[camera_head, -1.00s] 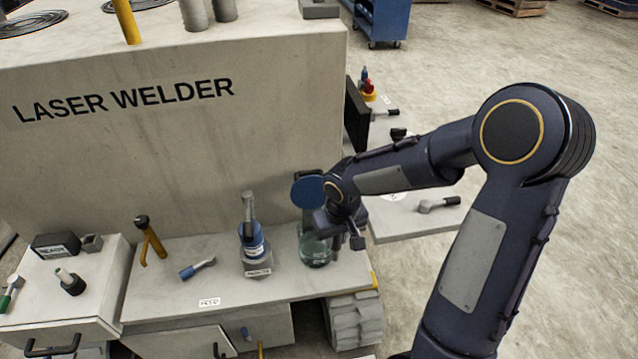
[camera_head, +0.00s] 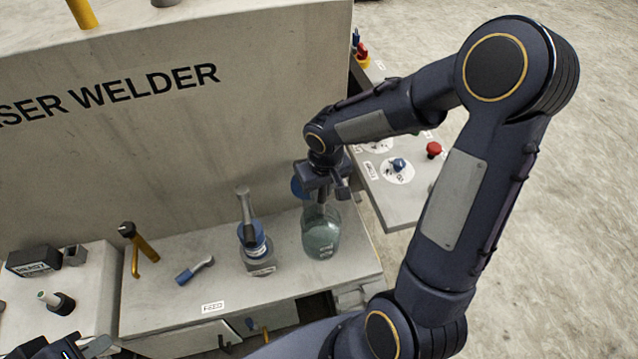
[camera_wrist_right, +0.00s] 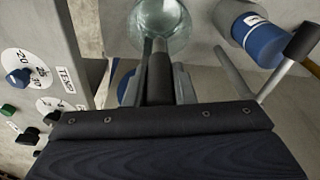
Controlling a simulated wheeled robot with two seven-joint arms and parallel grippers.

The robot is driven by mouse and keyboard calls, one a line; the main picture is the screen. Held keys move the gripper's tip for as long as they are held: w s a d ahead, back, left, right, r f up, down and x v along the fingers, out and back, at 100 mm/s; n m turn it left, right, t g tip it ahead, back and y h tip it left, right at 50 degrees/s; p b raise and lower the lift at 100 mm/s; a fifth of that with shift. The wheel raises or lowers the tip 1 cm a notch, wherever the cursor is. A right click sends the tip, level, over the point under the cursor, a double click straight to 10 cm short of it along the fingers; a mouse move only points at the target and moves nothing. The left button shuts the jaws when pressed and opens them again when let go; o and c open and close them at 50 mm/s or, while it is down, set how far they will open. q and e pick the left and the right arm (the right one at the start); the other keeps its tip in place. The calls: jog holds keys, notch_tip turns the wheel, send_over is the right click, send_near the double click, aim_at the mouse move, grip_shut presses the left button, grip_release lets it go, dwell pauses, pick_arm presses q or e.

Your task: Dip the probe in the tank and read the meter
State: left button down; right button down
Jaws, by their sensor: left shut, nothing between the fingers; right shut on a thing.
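A clear glass tank (camera_head: 321,238) with greenish contents stands at the right end of the bench (camera_head: 190,285). My right gripper (camera_head: 321,192) is directly above it, pointing down, shut on a dark, rod-like probe. The probe (camera_wrist_right: 160,78) shows between the fingers in the right wrist view, pointing toward the tank (camera_wrist_right: 160,22). How far its tip reaches into the tank I cannot tell. My left gripper (camera_head: 88,348) is at the lower left edge, partly cut off, shut and empty. A blue disc (camera_head: 299,188), perhaps the meter, is partly hidden behind my right gripper.
A blue bottle-like holder with a grey handle (camera_head: 252,240) stands left of the tank. A blue-handled tool (camera_head: 193,270) and a yellow hook (camera_head: 140,245) are further left. The laser welder wall (camera_head: 190,140) rises behind. A side panel (camera_head: 400,205) with knobs is at right.

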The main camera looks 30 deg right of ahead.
notch_tip(320, 180, down, 2)
jog(key=shift+w+b, duration=0.15)
jog(key=shift+b, duration=0.2)
jog(key=shift+f+b, duration=0.8)
jog(key=shift+f, duration=0.15)
notch_tip(320, 180, down, 10)
jog(key=b, duration=0.7)
jog(key=shift+f, duration=0.2)
jog(key=shift+r, duration=0.1)
notch_tip(320, 180, up, 12)
jog(key=p, duration=0.9)
jog(key=shift+r, duration=0.25)
jog(key=shift+r+p, duration=0.65)
jog(key=shift+r, duration=0.55)
jog(key=shift+f, duration=0.1)
